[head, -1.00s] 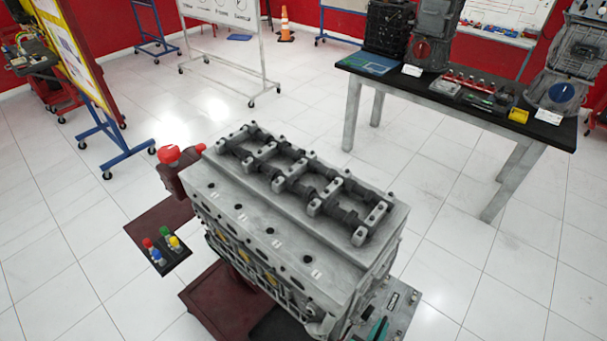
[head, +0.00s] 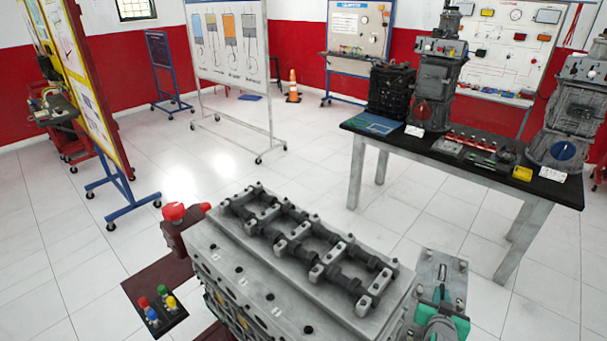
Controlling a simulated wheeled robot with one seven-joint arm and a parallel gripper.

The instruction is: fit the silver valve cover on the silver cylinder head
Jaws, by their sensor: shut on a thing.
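The silver cylinder head (head: 262,261) is a long grey block at bottom centre, with dark rocker gear (head: 300,243) exposed along its top. Its near end is cut off by the lower edge of the picture. At the lower right, a grey metal piece with bolts along its edges, seemingly the silver valve cover (head: 433,268), is beside the head's right end and apart from the rocker gear. My gripper (head: 441,306), with teal parts, appears shut on it. The fingertips and the piece's lower part are partly hidden or out of frame.
A red vise-like part (head: 180,225) stands at the head's left end. A dark panel with coloured buttons (head: 155,315) is at lower left. A black-topped table (head: 470,165) with engine parts stands at back right. Wheeled display boards (head: 230,60) stand behind; open tiled floor lies between.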

